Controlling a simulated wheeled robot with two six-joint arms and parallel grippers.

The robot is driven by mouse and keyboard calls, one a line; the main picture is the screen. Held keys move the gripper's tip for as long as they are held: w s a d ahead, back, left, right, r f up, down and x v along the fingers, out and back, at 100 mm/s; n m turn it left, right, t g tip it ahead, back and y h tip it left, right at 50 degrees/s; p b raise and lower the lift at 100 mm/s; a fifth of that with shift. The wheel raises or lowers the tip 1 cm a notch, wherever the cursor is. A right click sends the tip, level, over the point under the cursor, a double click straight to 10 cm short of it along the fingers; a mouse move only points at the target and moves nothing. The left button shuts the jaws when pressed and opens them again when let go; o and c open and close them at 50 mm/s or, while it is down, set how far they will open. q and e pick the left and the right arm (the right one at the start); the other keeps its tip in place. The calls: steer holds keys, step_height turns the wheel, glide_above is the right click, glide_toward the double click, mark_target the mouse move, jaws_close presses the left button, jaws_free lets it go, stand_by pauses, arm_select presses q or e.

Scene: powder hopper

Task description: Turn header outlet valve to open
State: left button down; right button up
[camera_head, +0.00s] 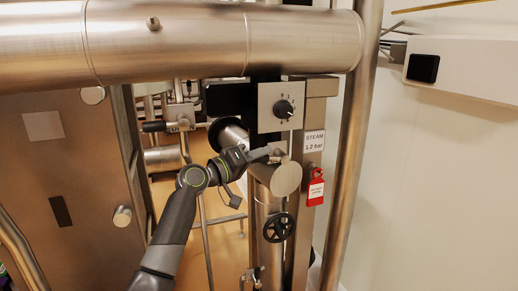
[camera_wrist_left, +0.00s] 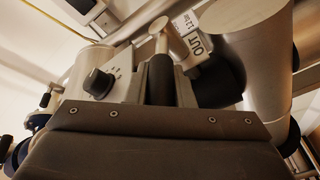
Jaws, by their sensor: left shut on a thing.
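My left gripper (camera_head: 272,152) reaches in from the lower left, in front of the vertical pipe below the dial panel. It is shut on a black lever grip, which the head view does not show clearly. In the left wrist view the black grip (camera_wrist_left: 160,80) stands just beyond my gripper's body, with a bare metal rod (camera_wrist_left: 158,38) above it. A sign (camera_wrist_left: 196,44) reading "OUT" is just to the right of it. The lever's pivot is not clear, so I cannot tell the valve's position. My right gripper is not in view.
A panel with a black dial (camera_head: 284,109) is just above my gripper. A steam sign (camera_head: 314,141) and red tag (camera_head: 316,187) hang to the right. A black handwheel (camera_head: 279,227) is below. Another black-gripped lever (camera_head: 154,126) is at left. A large pipe (camera_head: 180,42) crosses above.

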arm_select(q)
steer(key=r+y+p, duration=0.1)
steer(key=p, duration=0.1)
steer(key=r+g+p, duration=0.1)
steer(key=p, duration=0.1)
steer(key=shift+w+d+m+y, duration=0.1)
steer(key=shift+d+m+y, duration=0.2)
steer(key=shift+y, duration=0.1)
steer(key=shift+d+g+y+p, duration=0.1)
steer(key=shift+g+y+p, duration=0.3)
steer(key=shift+g+p, duration=0.3)
steer(key=c, duration=1.3)
jaws_free()
steer(key=shift+w, duration=0.1)
steer(key=shift+o, duration=0.2)
steer(key=b+v, duration=0.3)
steer(key=v, duration=0.4)
steer(key=shift+s, duration=0.25)
